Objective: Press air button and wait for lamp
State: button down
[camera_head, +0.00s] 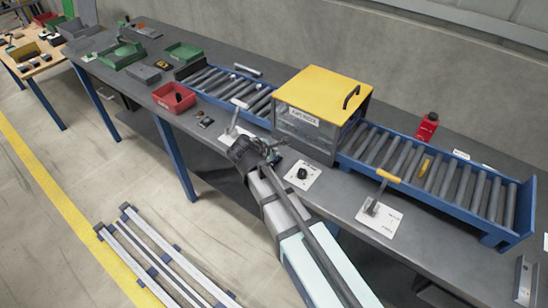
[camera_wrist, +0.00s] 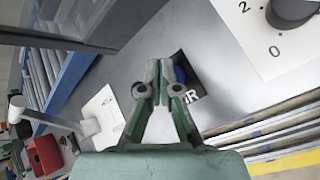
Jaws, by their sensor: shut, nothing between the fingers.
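A black plate with white lettering ending in "R" (camera_wrist: 192,95) lies on the grey bench top in the wrist view. A blue button (camera_wrist: 180,74) on it shows just right of my fingertips and is partly covered by them. My gripper (camera_wrist: 160,72) is shut and empty, its tips over the plate's left edge; I cannot tell whether they touch the button. In the head view my gripper (camera_head: 276,147) is low over the bench in front of the yellow-topped box (camera_head: 325,88), and my arm hides the plate. I cannot make out a lamp.
A dial knob (camera_head: 302,172) on a white plate is close to the right of my gripper. A lever plate (camera_head: 232,137) is to its left, another lever (camera_head: 380,192) farther right. Blue roller conveyors (camera_head: 440,175) flank the box. A red bin (camera_head: 174,97) stands left.

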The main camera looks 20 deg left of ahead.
jog(key=shift+f, duration=0.4)
dwell(0.8)
jog(key=shift+r, duration=0.1)
jog(key=shift+r+p, duration=0.55)
jog(key=shift+r, duration=0.2)
jog(key=shift+r+p, duration=1.9)
jog(key=shift+r, duration=0.65)
